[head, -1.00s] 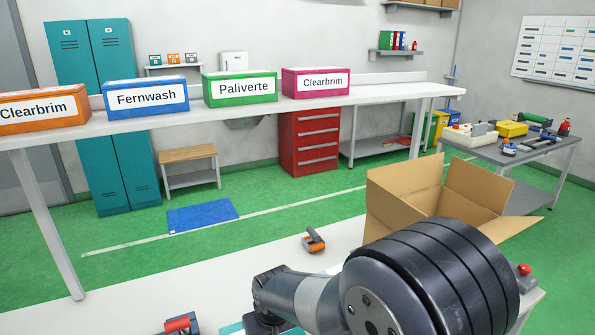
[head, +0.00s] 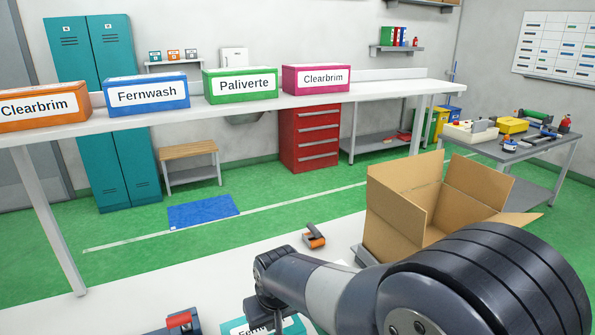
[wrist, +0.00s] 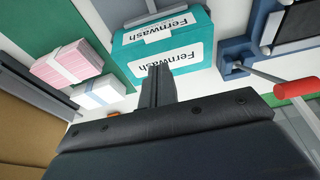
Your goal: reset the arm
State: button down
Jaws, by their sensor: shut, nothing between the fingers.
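My arm reaches from the lower right of the head view, with my gripper (head: 268,312) pointing down over the near bench. In the wrist view my gripper (wrist: 159,72) is shut with nothing between its fingers. Its fingertips show in front of a teal box labelled Fernwash (wrist: 190,30); I cannot tell whether they touch it. The teal box (head: 295,326) is partly hidden behind my gripper in the head view.
A tape dispenser (head: 314,236) lies on the bench. Pink bundles (wrist: 68,65), a white bundle (wrist: 98,92) and a red-handled tool (wrist: 295,87) flank the teal box. Several labelled boxes line the back shelf.

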jog(key=x, duration=0.2)
jog(key=b+x, duration=0.1)
jog(key=x, duration=0.2)
jog(key=s+b+x, duration=0.1)
jog(key=x, duration=0.2)
jog(key=shift+d+f, duration=0.15)
jog(key=shift+d, duration=0.05)
jog(key=shift+w+r+p, duration=0.25)
jog(key=shift+r+p, duration=0.25)
jog(key=shift+p, duration=0.3)
jog(key=shift+w+a+r+g+h+p, duration=0.25)
jog(key=shift+r+g+p, duration=0.3)
jog(key=shift+p, duration=0.7)
jog(key=shift+w+r+b, duration=0.1)
jog(key=shift+w+b, duration=0.05)
jog(key=shift+b, duration=0.15)
notch_tip(320, 180, up, 9)
jog(key=b, duration=0.1)
jog(key=shift+s+r, duration=0.25)
jog(key=shift+d, duration=0.1)
jog(key=shift+s+d+b, duration=0.1)
jog(key=shift+b, duration=0.25)
